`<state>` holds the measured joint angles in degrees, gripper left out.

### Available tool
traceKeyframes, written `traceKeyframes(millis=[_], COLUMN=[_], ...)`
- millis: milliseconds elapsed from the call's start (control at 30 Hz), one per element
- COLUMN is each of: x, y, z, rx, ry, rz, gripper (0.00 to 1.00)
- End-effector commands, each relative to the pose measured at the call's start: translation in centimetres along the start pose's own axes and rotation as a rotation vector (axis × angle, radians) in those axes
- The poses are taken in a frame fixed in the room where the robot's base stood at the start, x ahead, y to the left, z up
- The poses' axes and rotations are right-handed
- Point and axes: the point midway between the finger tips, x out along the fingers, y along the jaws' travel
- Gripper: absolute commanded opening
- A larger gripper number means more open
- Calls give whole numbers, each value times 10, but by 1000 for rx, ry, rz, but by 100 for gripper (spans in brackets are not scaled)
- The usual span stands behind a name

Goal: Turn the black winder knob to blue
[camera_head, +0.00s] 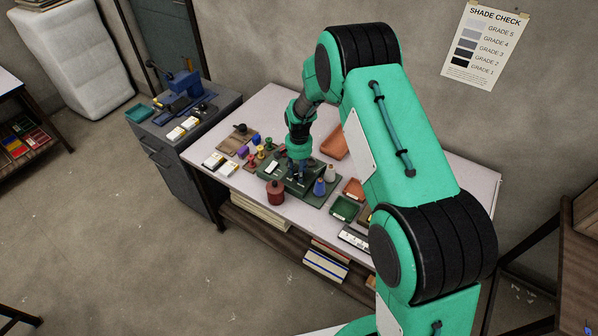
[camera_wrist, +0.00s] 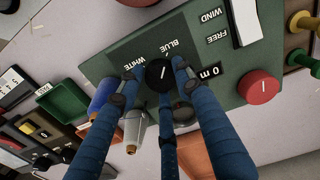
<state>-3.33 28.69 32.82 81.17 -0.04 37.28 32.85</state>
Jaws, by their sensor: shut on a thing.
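The black winder knob (camera_wrist: 158,74) is round with a white pointer line, on a dark green winder panel (camera_wrist: 110,62). The line slants up and right in the wrist view, roughly toward the BLUE label (camera_wrist: 172,50); the WHITE label (camera_wrist: 139,61) lies up and left of the knob. My gripper (camera_wrist: 157,78) has its blue fingers around the knob, shut on it, and they hide part of its rim. In the head view my gripper (camera_head: 298,168) reaches down onto the green panel (camera_head: 320,192), and the knob is hidden there.
On the panel are a red knob (camera_wrist: 260,88), a white switch (camera_wrist: 243,22) and a 0 m counter (camera_wrist: 209,72). Blue and grey thread cones (camera_head: 319,187) stand close by. Spools (camera_head: 253,153) and a dark red pot (camera_head: 275,193) are near; green trays (camera_head: 344,208) lie to the right.

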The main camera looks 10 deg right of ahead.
Motion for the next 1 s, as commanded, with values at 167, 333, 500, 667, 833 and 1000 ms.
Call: traceKeyframes(millis=[167,333,500,667,833,1000], x=[3,3,3,3,2,0], y=[0,0,0,0,0,-1], z=[5,5,5,4,2,2], rx=[33,39,38,38,38,38], ry=[-8,-8,-8,-7,-4,-2], rz=[3,3,3,3,1,0], gripper=[9,9,9,53,53,53])
